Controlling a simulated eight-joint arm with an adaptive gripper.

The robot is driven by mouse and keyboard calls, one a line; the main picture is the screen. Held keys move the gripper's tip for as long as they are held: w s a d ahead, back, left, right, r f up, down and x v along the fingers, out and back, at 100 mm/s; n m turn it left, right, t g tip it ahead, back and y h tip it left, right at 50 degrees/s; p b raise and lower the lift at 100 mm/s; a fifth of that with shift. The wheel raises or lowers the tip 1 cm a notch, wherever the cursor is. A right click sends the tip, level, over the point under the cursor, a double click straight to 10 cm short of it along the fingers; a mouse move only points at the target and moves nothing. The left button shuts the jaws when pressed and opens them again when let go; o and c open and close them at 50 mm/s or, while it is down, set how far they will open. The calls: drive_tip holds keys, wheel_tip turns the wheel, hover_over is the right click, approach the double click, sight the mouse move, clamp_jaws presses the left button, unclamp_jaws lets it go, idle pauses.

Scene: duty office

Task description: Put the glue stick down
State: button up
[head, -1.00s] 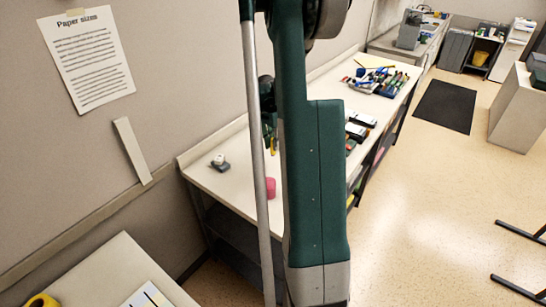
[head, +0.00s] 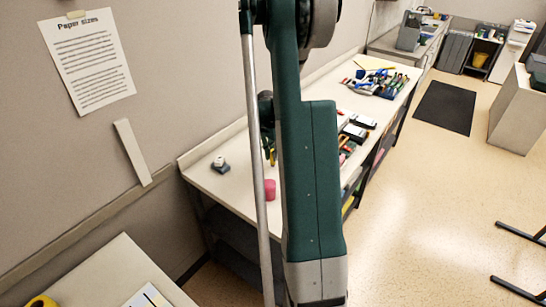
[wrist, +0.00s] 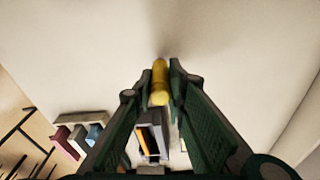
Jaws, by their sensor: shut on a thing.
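The glue stick (wrist: 160,82) is a yellow cylinder held between the fingertips of my gripper (wrist: 160,75) in the wrist view. My gripper is shut on it, and the stick points away from the palm over a pale, bare surface. In the head view my gripper (head: 267,135) is over the long pale table (head: 215,180), mostly hidden behind my arm. A bit of yellow shows below it, near the tabletop; I cannot tell whether it touches.
A pink object (head: 269,189) stands on the table's front part, and a small grey-and-white object (head: 220,164) lies left of it. Several tools and boxes (head: 378,80) crowd the table farther back. The tabletop between the two small objects is clear.

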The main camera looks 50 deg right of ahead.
drive_tip(key=shift+f, duration=0.5)
drive_tip(key=shift+f, duration=0.15)
drive_tip(key=o, duration=0.8)
drive_tip(key=shift+r, duration=0.2)
drive_tip(key=shift+w+a+r, duration=0.1)
drive_tip(key=shift+a+r, duration=0.15)
drive_tip(key=shift+r, duration=1.75)
drive_tip(key=shift+a+r, duration=0.2)
drive_tip(key=shift+r, duration=1.75)
drive_tip(key=shift+w+a+r, duration=0.1)
drive_tip(key=shift+a+r, duration=0.15)
drive_tip(key=shift+r, duration=1.75)
drive_tip(key=shift+a, duration=0.15)
